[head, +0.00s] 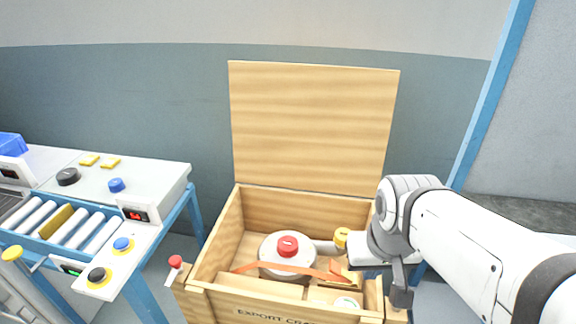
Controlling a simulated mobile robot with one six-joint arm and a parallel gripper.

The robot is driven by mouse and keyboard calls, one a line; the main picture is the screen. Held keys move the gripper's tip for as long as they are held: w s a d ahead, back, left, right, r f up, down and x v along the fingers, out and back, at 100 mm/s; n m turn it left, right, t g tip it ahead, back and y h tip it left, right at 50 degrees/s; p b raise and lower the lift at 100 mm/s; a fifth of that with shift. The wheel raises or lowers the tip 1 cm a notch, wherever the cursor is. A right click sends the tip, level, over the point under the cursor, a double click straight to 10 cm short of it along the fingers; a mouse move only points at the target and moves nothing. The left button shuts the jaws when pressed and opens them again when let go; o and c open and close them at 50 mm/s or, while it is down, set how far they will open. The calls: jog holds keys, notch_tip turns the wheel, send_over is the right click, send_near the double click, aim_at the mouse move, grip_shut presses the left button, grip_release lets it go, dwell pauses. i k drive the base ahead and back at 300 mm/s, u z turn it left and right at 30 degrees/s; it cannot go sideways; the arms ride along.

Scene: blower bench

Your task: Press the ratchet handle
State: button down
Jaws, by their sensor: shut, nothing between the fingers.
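An open wooden crate (215,245) holds a white round blower (268,252) with a red cap (288,246). An orange strap (248,267) runs across the blower. A lever with a red knob (175,262) sticks up at the crate's front left corner, outside the wall. My gripper (400,296) is at the crate's right side, shut and empty, well to the right of the red knob. Whether it touches the crate is unclear.
The crate's lid (315,125) stands open at the back. A yellow cap (341,237) sits inside at the right, close to my wrist. A blue-framed roller bench (150,185) with buttons stands at the left.

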aim_at(334, 268)
jog(key=k, duration=0.5)
jog(key=z, duration=1.15)
jog(key=k, duration=0.9)
jog(key=u, duration=0.75)
jog(key=i, duration=1)
